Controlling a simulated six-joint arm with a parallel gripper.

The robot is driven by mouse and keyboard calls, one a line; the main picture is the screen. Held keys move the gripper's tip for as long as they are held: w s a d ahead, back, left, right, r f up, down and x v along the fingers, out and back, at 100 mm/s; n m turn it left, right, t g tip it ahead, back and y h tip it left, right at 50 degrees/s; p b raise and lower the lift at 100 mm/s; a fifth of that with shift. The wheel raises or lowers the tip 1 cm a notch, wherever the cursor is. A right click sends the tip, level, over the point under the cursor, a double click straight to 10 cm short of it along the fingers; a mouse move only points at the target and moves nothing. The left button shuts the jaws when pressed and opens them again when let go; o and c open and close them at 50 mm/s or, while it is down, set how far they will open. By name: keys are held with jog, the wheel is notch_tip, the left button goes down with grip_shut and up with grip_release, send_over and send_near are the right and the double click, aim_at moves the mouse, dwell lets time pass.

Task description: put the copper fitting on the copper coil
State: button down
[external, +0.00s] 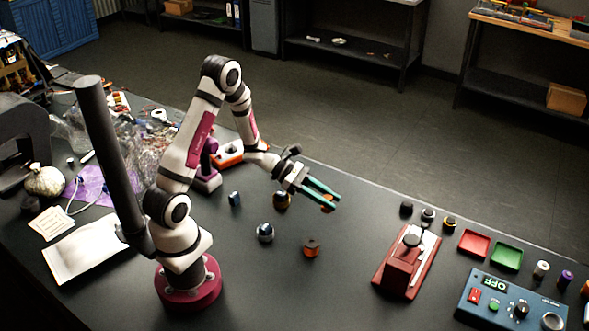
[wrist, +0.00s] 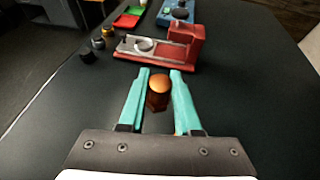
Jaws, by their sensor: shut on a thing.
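My gripper (external: 322,194) has teal fingers and is shut on the copper fitting (external: 327,206), held above the dark table. In the wrist view the copper fitting (wrist: 159,86) sits between the fingertips of my gripper (wrist: 158,80), with a rounded, bright orange top and a darker brown lower part. The copper coil (external: 311,248) appears as a small orange-brown cylinder with a dark top. It stands on the table below and slightly left of the gripper in the external view, apart from the fitting. I cannot make out the coil in the wrist view.
A silver ball-like part (external: 265,232) and a gold-and-dark part (external: 282,201) stand left of the coil. A red press-like device (external: 405,262) stands to the right, with small knobs, red and green trays (external: 507,257) and a blue control box (external: 512,302) beyond. Table between coil and red device is clear.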

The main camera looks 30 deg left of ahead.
jog(key=m+g, duration=0.2)
send_over(312, 242)
notch_tip(312, 242, down, 7)
jog(key=shift+f, duration=0.1)
jog(key=c, duration=0.6)
grip_release()
